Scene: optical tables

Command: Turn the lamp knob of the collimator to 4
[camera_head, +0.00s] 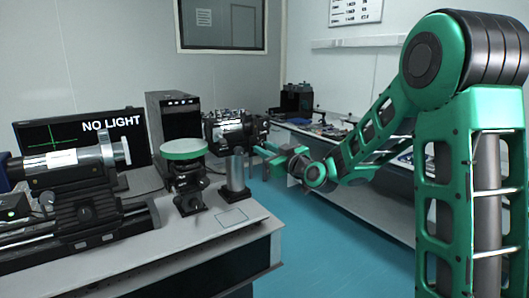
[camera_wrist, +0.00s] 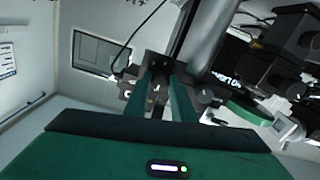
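A black and silver instrument (camera_head: 228,130), apparently the collimator, stands at the back of the left table beside the computer tower. In the wrist view its thick grey tube (camera_wrist: 205,35) slants up from a dark body with small round knobs. One small knob (camera_wrist: 157,88) shows between my fingers; which knob is the lamp knob, and any numbers on it, I cannot read. My gripper (camera_head: 262,148) points at the instrument's right end. In the wrist view its green fingers (camera_wrist: 163,78) are apart, close in front of the dark body. I cannot tell whether they touch the knob.
A monitor (camera_head: 80,135) reads "NO LIGHT". A green-topped round stage (camera_head: 184,149), a grey metal cylinder (camera_head: 236,172) and a tube on a rail (camera_head: 70,160) stand on the left table. A second bench (camera_head: 360,170) stands at the right, with blue floor between.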

